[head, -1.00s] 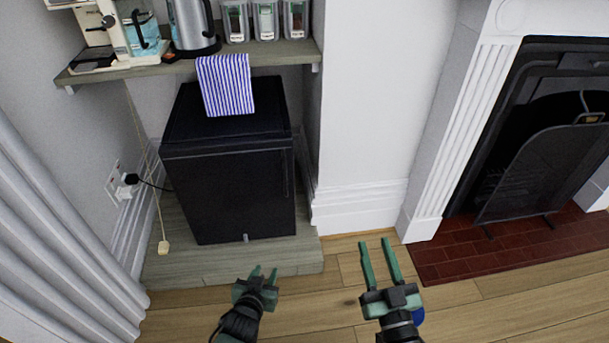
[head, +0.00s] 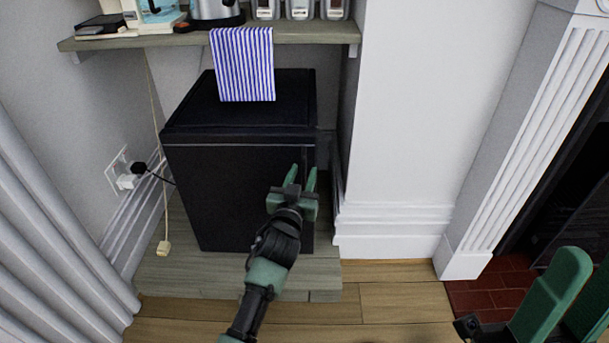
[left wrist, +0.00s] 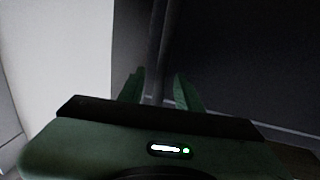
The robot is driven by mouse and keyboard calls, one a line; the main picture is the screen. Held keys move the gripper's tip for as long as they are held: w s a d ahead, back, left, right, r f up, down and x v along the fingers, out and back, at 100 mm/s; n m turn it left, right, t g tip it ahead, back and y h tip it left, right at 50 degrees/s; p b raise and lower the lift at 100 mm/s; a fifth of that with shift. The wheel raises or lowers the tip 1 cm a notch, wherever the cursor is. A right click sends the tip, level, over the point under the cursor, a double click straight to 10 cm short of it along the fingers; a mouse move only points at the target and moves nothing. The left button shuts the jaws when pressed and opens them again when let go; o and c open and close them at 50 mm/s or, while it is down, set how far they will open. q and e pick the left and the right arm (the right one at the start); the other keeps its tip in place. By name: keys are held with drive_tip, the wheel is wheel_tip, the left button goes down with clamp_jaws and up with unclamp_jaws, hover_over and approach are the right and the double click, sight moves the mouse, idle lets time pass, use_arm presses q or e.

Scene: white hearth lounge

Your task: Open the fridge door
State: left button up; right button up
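The black fridge (head: 225,195) stands on a low wooden platform, and its front door looks shut. My left gripper (head: 302,180) is in front of the door's upper right part, its two green fingers apart. In the left wrist view, the open fingers (left wrist: 158,88) point at a dark vertical bar or edge (left wrist: 157,45) near the fridge's side; it lies between them in the picture. I cannot tell whether they touch it. My right gripper (head: 575,295) is at the lower right, fingers apart and empty, away from the fridge.
A shelf (head: 300,33) with a kettle and jars hangs above the fridge, and a striped cloth (head: 243,64) hangs in front of it. A white wall column (head: 395,120) stands close on the right. A curtain (head: 50,220) and plugged cord (head: 140,168) are left.

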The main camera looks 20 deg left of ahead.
use_arm(q)
drive_tip(key=shift+w+a, duration=0.1)
drive_tip(key=shift+w, duration=0.7)
clamp_jaws()
idle(0.9)
